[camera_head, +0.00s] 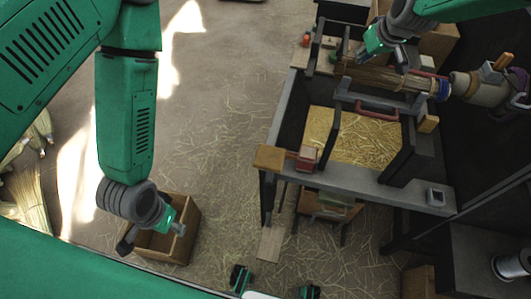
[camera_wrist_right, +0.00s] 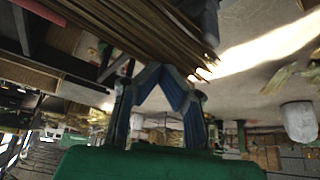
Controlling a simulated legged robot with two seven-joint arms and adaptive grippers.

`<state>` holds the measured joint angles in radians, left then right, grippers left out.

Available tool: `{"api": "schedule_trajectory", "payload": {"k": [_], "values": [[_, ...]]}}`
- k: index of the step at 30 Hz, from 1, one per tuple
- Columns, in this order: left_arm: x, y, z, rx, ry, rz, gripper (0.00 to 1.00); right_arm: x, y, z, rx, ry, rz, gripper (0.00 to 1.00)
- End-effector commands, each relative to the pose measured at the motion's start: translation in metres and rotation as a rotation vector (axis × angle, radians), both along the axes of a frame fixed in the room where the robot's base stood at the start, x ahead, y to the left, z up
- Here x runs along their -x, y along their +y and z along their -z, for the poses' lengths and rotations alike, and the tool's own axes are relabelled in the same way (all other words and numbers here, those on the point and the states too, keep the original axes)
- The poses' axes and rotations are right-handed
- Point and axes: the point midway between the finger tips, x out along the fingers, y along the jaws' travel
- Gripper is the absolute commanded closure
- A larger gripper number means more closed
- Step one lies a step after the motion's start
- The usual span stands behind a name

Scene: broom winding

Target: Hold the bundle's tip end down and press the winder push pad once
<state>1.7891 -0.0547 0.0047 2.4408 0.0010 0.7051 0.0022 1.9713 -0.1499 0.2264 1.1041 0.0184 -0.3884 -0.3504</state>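The straw bundle (camera_head: 385,78) lies across the top of the dark bench frame, its right end at the winder (camera_head: 475,88) with a blue and red band. My right gripper (camera_head: 388,58) is above the bundle's left part. In the right wrist view its blue fingers (camera_wrist_right: 162,72) converge to a point close under the straw bundle (camera_wrist_right: 130,28); they look shut with no straw between them. Contact is unclear. My left gripper (camera_head: 152,238) is low at the left, over a wooden box, fingers apart and empty. I cannot clearly pick out the push pad.
A straw-filled tray (camera_head: 350,135) sits in the bench, with a red handle (camera_head: 377,108) above it. A red block (camera_head: 307,158) is on the bench's front left corner. The wooden box (camera_head: 185,245) stands on the floor. Straw sheaves (camera_head: 28,200) lie far left. Open floor separates my arms.

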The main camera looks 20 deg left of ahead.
Motion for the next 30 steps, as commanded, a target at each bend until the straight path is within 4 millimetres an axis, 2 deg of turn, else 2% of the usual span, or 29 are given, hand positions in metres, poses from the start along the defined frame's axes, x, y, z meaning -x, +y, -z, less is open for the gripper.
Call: {"api": "schedule_trajectory", "payload": {"k": [30], "values": [[0.0, 0.0, -0.028, 0.0, 0.0, 0.0, 0.62, 0.0, 0.0, -0.052, -0.001, -0.001, 0.0, 1.0]]}}
